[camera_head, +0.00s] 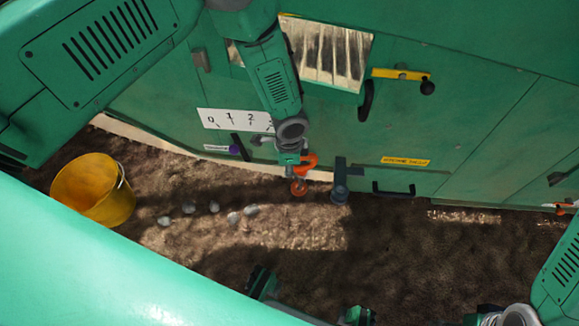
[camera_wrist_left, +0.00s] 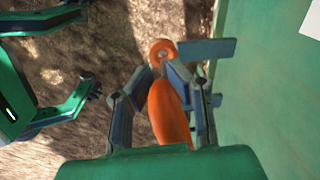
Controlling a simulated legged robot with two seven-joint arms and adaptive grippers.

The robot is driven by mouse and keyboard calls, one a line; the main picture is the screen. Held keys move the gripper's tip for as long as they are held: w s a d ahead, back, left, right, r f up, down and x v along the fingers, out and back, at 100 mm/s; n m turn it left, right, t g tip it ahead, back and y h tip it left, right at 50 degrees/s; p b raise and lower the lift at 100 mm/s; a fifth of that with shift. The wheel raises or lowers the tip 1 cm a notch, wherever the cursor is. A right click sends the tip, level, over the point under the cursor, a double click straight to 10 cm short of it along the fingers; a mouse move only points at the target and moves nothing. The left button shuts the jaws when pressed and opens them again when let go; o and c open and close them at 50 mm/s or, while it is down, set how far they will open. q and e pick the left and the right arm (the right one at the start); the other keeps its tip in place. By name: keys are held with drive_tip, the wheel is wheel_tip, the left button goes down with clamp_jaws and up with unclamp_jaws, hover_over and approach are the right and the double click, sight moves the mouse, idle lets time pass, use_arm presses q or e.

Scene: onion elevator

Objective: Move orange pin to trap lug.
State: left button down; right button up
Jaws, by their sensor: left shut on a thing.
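The orange pin (camera_head: 299,187) is in my left gripper (camera_head: 296,172), low in front of the green machine wall. In the left wrist view the pin's orange body (camera_wrist_left: 168,112) is between the two fingers (camera_wrist_left: 166,88), with its round ringed end (camera_wrist_left: 162,52) beyond the tips. A blue-grey bracket (camera_head: 341,182), probably the trap lug, is just right of the pin in the head view; it also shows beside the fingertips in the wrist view (camera_wrist_left: 208,48). Contact between pin and bracket cannot be told. My right arm shows at the lower right; its fingers are not clear.
The green wall carries a numbered scale (camera_head: 237,119), a purple knob (camera_head: 235,149), a yellow bar (camera_head: 400,74) and a dark handle (camera_head: 393,189). A yellow bucket (camera_head: 94,190) and several pale onion-like lumps (camera_head: 214,207) are on the soil at left.

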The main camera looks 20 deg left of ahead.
use_arm(q)
drive_tip(key=shift+r, duration=0.35)
drive_tip(key=shift+r+p, duration=0.1)
drive_tip(key=shift+p, duration=0.25)
idle(0.4)
